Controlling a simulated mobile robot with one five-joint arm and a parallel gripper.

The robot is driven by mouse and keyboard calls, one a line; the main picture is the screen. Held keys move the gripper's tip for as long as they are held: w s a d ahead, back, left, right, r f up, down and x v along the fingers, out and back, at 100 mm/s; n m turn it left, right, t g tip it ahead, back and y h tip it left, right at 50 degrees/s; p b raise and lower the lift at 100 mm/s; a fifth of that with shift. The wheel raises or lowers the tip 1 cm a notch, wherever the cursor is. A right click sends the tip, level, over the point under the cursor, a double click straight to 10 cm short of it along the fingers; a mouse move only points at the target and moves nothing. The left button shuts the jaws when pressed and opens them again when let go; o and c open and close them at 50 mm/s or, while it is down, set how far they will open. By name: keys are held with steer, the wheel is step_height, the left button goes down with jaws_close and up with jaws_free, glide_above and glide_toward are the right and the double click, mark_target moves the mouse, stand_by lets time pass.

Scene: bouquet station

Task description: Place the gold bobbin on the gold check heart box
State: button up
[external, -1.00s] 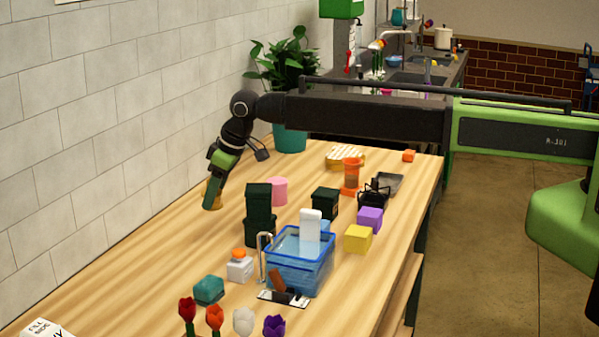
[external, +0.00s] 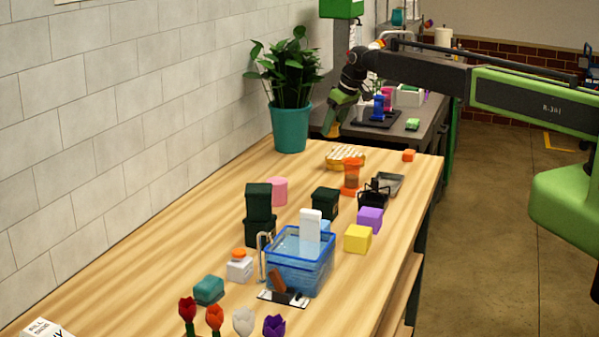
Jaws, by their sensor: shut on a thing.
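My gripper (external: 333,128) is above the far end of the wooden table, pointing down, shut on the gold bobbin (external: 332,131). Only a small part of the bobbin shows between the fingers. The gold check heart box (external: 345,157), gold and white on top, lies on the table below and slightly right of my gripper. The bobbin is held above the box and apart from it; how far it is in depth I cannot tell.
A plant in a teal pot (external: 291,127) stands left of my gripper. An orange hourglass-shaped thing (external: 351,177) stands just in front of the box. Dark green boxes (external: 258,202), a blue basin (external: 298,270) and a yellow block (external: 357,238) are nearer.

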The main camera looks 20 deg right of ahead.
steer(key=w+d+r+m+h+p, duration=0.1)
steer(key=w+d, duration=0.1)
steer(key=d, duration=0.9)
steer(key=w+d+r+m, duration=0.1)
steer(key=w+d+m, duration=0.1)
steer(key=d, duration=0.8)
steer(key=b, duration=0.7)
glide_above(345, 152)
steer(key=s+d, duration=0.1)
step_height(345, 152, down, 7)
steer(key=shift+s+d+f, duration=0.15)
steer(key=shift+f, duration=0.05)
steer(key=shift+a, duration=0.35)
step_height(345, 152, down, 4)
steer(key=b, duration=0.4)
steer(key=shift+f, duration=0.2)
steer(key=shift+r, duration=0.25)
steer(key=shift+f, duration=0.2)
steer(key=o, duration=1.3)
steer(key=shift+o, duration=0.2)
steer(key=shift+r, duration=0.15)
